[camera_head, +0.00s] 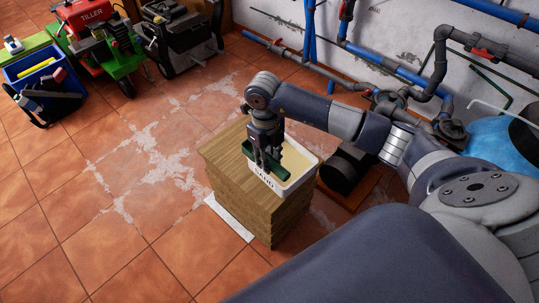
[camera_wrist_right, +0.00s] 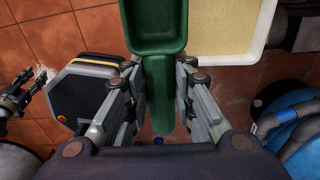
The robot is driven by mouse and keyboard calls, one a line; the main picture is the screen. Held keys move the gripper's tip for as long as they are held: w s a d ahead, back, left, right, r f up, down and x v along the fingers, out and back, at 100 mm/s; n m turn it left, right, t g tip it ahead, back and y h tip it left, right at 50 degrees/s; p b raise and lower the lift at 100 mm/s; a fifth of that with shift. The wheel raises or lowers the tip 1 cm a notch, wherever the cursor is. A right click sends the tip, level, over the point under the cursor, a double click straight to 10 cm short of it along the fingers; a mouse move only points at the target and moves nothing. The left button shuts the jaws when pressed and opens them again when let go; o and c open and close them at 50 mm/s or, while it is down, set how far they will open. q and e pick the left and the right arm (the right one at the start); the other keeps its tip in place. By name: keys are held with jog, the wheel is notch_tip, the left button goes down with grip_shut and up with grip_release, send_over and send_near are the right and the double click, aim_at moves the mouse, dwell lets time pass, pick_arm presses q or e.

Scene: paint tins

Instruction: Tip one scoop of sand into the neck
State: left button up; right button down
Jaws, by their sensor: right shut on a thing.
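My right gripper (camera_head: 266,158) points down and is shut on the handle of a green scoop (camera_head: 250,150). In the right wrist view the scoop's handle (camera_wrist_right: 159,95) runs between the fingers. The visible part of its bowl (camera_wrist_right: 155,25) is bare green, with no sand seen in it. In the head view the scoop is over the left part of a white tub (camera_head: 266,186) marked SAND; contact is unclear. Pale sand (camera_head: 297,160) fills the tub. What looks like my left gripper (camera_wrist_right: 18,98) is at the wrist view's left edge, its jaws unclear. I see no neck.
The tub stands on a wooden block-like stand (camera_head: 240,195). A dark cylinder (camera_head: 342,170) lies close to its right. Pipes (camera_head: 400,72) line the wall behind. A blue crate (camera_head: 35,75) and red tiller (camera_head: 90,22) stand far left. The tiled floor left of the stand is clear.

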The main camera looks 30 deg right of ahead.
pick_arm(q)
jog(key=shift+w+d+r+b, duration=0.1)
jog(key=shift+w+r+b, duration=0.15)
jog(key=shift+w+b, duration=0.55)
jog(key=shift+w+d+r+b, duration=0.1)
jog(key=shift+w+r+b, duration=0.1)
jog(key=shift+w+b, duration=0.6)
jog(key=shift+w+d+r+b, duration=0.1)
jog(key=shift+w+r+b, duration=0.15)
jog(key=shift+w+b, duration=0.55)
pick_arm(e)
jog(key=w+d+f+m, duration=0.2)
jog(key=m, duration=0.7)
jog(key=w+d+f+m+y, duration=0.1)
jog(key=w+f+m, duration=0.1)
jog(key=m, duration=0.7)
jog(key=shift+w+d+f, duration=0.35)
jog(key=shift+w, duration=0.4)
pick_arm(q)
jog(key=shift+s+f, duration=0.1)
jog(key=shift+s, duration=0.05)
